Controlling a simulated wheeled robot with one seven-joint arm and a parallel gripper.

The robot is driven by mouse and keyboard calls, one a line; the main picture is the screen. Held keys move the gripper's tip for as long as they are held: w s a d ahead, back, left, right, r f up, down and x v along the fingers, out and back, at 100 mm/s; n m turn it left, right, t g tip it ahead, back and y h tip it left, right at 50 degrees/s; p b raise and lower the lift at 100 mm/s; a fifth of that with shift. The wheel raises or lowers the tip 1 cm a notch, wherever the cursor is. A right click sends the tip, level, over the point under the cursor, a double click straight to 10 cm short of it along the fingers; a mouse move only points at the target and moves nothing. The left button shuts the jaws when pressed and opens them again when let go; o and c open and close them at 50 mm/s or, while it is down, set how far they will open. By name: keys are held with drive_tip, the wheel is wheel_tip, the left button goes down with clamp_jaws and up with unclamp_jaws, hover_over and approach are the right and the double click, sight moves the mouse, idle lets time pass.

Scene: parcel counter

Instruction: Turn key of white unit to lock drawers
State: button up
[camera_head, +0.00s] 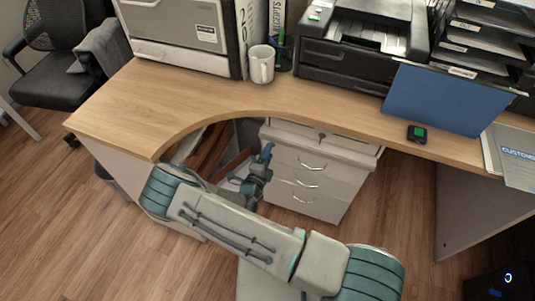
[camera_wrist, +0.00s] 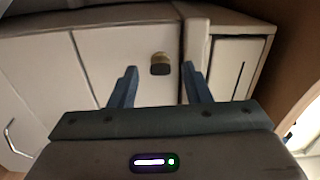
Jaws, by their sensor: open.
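The white drawer unit (camera_head: 310,168) stands under the desk with its handled front showing. Its key (camera_head: 321,138) is a small spot near the top of the front. In the wrist view the key (camera_wrist: 160,64) has a dark head and a brass-coloured part, and sticks out of the white front (camera_wrist: 105,60). My gripper (camera_head: 265,153) is at the unit's left side in the head view. In the wrist view the open blue fingers (camera_wrist: 160,70) point towards the front, one on each side of the key, with gaps. I cannot tell how far the fingertips are from the front.
The wooden desk top (camera_head: 190,98) overhangs the unit, its curved edge close to my arm. A mug (camera_head: 261,66), printer (camera_head: 360,45), blue folder (camera_head: 445,98) and small black device (camera_head: 417,133) stand on it. A drawer handle (camera_wrist: 12,138) shows at left in the wrist view.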

drive_tip(key=v, duration=1.3)
drive_tip(key=shift+s, duration=0.15)
drive_tip(key=d+r+m+g+h+p, duration=0.2)
drive_tip(key=d+r+m+g, duration=0.3)
drive_tip(key=r+m, duration=0.35)
drive_tip(key=s+d+r+m+g+h+p, duration=0.1)
drive_tip(key=d+r+m+g+p, duration=0.1)
drive_tip(key=d+r+m+g, duration=0.5)
drive_tip(key=d+r+m+g+h+p, duration=0.2)
drive_tip(key=d+r+m+g, duration=0.1)
drive_tip(key=r+m, duration=0.75)
drive_tip(key=s+d+r+m+y+p, duration=0.2)
drive_tip(key=s+r+m+y, duration=0.1)
drive_tip(key=r+m, duration=0.4)
drive_tip(key=s+d+r+m+y+p, duration=0.1)
drive_tip(key=s+r+m+y, duration=0.3)
drive_tip(key=r+m, duration=0.4)
drive_tip(key=s+d+r+m+y+p, duration=0.2)
drive_tip(key=s+r+m+y+p, duration=0.1)
drive_tip(key=r+m, duration=0.4)
drive_tip(key=shift+s+d+r+m+t+y+p, duration=0.3)
drive_tip(key=shift+m+t+y+p, duration=0.25)
drive_tip(key=shift+m, duration=0.85)
